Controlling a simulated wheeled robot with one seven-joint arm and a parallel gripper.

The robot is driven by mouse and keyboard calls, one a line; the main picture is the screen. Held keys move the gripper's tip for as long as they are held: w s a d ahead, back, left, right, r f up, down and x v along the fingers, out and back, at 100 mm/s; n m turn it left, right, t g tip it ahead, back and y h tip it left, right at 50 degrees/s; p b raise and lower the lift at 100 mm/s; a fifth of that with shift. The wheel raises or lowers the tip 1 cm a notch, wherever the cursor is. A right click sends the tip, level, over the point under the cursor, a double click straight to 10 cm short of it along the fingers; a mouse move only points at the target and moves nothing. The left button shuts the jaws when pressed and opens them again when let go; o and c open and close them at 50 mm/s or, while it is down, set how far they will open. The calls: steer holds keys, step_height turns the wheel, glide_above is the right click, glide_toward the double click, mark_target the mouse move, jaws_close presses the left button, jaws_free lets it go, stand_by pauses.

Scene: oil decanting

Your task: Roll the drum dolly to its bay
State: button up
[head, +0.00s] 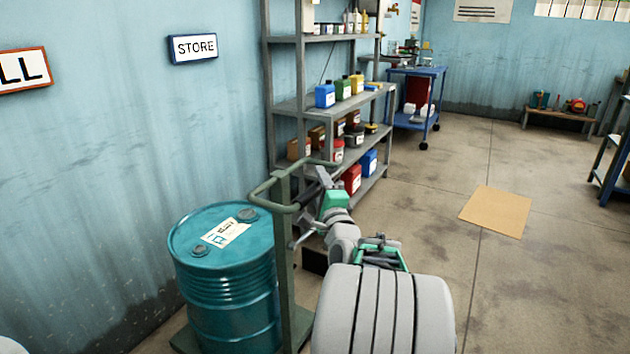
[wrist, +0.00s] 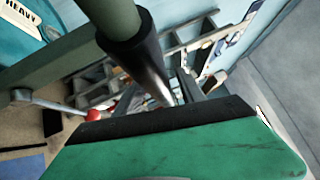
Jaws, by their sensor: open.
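A teal drum (head: 225,285) stands upright on the drum dolly (head: 290,265) at the lower left, against the blue wall. The dolly has a green upright frame and a looped push handle on top. In the wrist view the handle bar (wrist: 110,15) ends in a black grip (wrist: 150,70) that runs between or just in front of my fingers; I cannot tell which. My gripper (head: 320,178) is open at the right side of the handle. A metal lever (wrist: 50,103) with a red knob shows below the handle. The drum's lower part is partly hidden by the frame.
A STORE sign (head: 195,47) and a partly cut-off sign (head: 22,70) hang on the wall. A grey shelf (head: 290,107) with bottles and cans stands just beyond the dolly. A tan sheet (head: 497,211) lies on open floor at right. A blue cart (head: 415,120) stands farther back.

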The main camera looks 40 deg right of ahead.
steer(key=shift+x, duration=0.8)
steer(key=shift+c, duration=0.4)
jaws_close()
stand_by(0.4)
